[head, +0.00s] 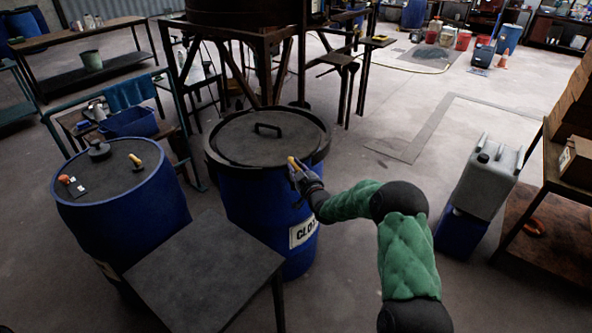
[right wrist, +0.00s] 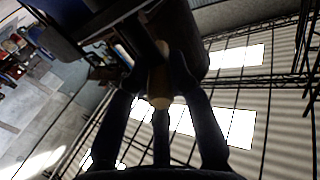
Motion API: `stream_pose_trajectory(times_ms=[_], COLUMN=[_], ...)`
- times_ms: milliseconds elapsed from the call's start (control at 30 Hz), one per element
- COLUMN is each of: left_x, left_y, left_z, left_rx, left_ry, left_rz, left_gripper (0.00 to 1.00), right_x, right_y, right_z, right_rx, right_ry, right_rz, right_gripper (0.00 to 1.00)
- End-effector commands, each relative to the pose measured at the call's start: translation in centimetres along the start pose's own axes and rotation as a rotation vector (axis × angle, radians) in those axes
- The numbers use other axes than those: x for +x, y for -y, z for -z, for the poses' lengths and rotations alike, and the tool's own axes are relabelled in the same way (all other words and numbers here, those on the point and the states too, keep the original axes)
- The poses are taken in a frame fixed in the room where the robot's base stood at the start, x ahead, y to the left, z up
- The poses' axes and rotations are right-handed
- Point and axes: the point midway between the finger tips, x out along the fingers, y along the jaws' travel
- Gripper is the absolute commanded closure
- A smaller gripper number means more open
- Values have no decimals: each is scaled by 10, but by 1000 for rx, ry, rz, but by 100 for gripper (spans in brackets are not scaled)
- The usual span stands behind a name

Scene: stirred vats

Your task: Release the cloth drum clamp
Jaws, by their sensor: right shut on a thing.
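The blue cloth drum (head: 250,200) stands upright at the centre, with a white label (head: 303,232) reading "CLO", partly cut off. Its dark lid (head: 240,145) has a bar handle on top and sits on the drum, with a dark band round the rim. My right gripper (head: 302,174) is at the rim's right front, shut on the yellow clamp lever (head: 293,163). In the right wrist view the lever (right wrist: 159,88) shows pale yellow between the dark fingers. The fingers hide part of the lever. My left gripper is not in view.
A second blue drum (head: 130,215) with small items on top stands at left. A dark table (head: 205,270) stands close in front. A grey jerrycan (head: 487,180) on a blue container and a shelf (head: 560,210) stand at right. The floor right of the cloth drum is clear.

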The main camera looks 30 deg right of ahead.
Motion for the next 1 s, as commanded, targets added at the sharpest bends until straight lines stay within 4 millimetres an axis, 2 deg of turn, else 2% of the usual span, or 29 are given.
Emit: stream_pose_trajectory(times_ms=[33, 367, 400, 467, 833, 1000], left_x=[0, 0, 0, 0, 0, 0], left_y=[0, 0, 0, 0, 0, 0], left_z=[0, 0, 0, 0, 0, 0], left_rx=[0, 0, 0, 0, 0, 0], left_ry=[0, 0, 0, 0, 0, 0], left_rz=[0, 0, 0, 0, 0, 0], left_gripper=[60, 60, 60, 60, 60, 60], right_x=[-1, -1, -1, -1, -2, -15], right_y=[1, 2, 2, 2, 1, 0], right_z=[-6, -5, -5, -6, -2, -1], right_rx=[3, 3, 3, 3, 1, 0], right_ry=[10, 10, 10, 10, 3, 3], right_rz=[4, 5, 5, 5, 3, 3], right_gripper=[100, 100, 73, 56, 55, 55])
